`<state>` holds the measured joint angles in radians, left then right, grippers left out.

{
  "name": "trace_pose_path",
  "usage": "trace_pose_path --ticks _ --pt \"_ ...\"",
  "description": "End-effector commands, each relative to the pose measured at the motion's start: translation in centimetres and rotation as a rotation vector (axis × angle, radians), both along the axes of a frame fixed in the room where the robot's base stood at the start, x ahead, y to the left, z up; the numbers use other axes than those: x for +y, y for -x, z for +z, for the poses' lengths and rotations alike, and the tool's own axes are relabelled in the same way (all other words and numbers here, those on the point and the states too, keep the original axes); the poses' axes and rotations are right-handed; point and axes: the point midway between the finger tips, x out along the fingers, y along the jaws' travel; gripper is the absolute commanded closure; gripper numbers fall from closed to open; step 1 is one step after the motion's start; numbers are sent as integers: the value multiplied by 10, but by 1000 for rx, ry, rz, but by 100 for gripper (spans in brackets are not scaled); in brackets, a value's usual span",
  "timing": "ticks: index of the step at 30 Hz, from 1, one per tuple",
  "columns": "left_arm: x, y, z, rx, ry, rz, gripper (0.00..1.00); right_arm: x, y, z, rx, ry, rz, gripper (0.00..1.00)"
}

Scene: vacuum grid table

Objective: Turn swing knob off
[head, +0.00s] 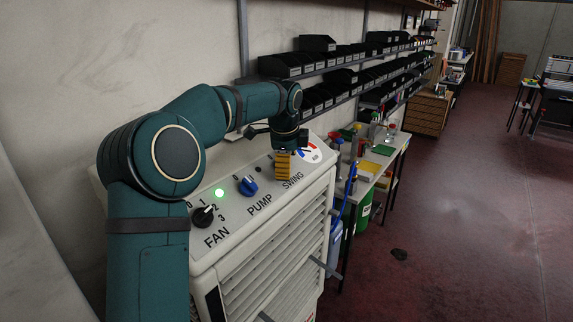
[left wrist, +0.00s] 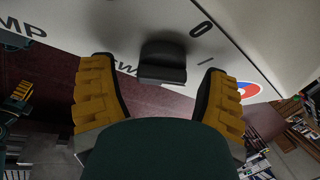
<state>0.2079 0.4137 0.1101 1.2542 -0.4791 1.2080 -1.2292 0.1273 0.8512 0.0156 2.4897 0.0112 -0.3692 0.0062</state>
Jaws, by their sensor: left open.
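The swing knob (left wrist: 163,62) is a black knob on the white cooler's control panel (head: 245,205). In the left wrist view it lies between the two yellow fingers of my left gripper (left wrist: 157,78), with visible space on both sides. A 0 and a 1 mark show on the panel to its right; its exact setting is hard to tell. In the head view my left gripper (head: 283,165) points down at the panel just above the SWING label and hides the knob. My left gripper is open.
The blue pump knob (head: 248,186) and black fan knob (head: 203,216) sit to the left on the same panel, with a lit green lamp (head: 219,193). A bench (head: 385,160) with bottles stands behind the cooler. Shelves of black bins (head: 320,65) line the wall.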

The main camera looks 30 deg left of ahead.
Motion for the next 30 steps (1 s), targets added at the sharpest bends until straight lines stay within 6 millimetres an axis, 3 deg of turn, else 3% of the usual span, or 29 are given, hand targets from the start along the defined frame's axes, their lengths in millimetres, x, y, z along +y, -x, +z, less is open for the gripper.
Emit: trace_pose_path --ticks 6,12,30 --pt "0 0 0 0 0 0 24 0 0 0 0 0 0 53" --pt "0 0 0 0 0 0 92 0 0 0 0 0 0 53" --pt "0 0 -1 -63 4 108 93 0 2 -9 6 -2 4 53"
